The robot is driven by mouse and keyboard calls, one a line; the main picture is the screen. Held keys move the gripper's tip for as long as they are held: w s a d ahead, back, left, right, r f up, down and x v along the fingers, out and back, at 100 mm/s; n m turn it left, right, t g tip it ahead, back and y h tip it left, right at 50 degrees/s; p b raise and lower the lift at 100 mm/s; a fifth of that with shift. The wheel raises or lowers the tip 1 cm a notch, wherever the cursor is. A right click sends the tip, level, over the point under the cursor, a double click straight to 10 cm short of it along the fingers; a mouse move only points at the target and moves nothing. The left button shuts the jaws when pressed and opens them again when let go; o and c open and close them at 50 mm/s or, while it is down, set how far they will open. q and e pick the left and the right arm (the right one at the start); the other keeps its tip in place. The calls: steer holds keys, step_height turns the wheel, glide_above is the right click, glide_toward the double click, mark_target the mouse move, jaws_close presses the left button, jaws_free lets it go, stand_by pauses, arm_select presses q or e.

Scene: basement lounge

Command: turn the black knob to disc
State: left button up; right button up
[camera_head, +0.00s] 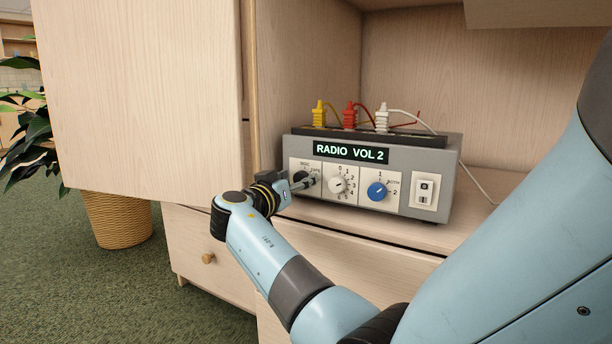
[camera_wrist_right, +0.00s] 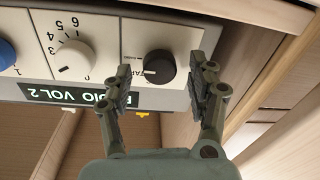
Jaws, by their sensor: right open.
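The black knob (camera_wrist_right: 159,67) is on the front of a grey box (camera_head: 400,152) whose display reads "RADIO VOL 2". In the head view the knob (camera_head: 299,177) is at the panel's left end, partly covered by my right gripper (camera_head: 303,184). In the upside-down right wrist view, the knob's white mark points left, near lettering. My right gripper (camera_wrist_right: 165,84) is open there, one fingertip on each side of the knob. My left gripper is not in view.
A white volume knob (camera_head: 337,185), a blue knob (camera_head: 377,191) and a white switch (camera_head: 424,191) sit to the right. Yellow, red and white plugs (camera_head: 381,117) stand on top. The cabinet door (camera_head: 140,95) is at left; a cabinet side wall is close in the wrist view.

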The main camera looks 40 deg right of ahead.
steer(key=shift+d, duration=0.1)
steer(key=c, duration=1.1)
steer(key=shift+c, duration=0.2)
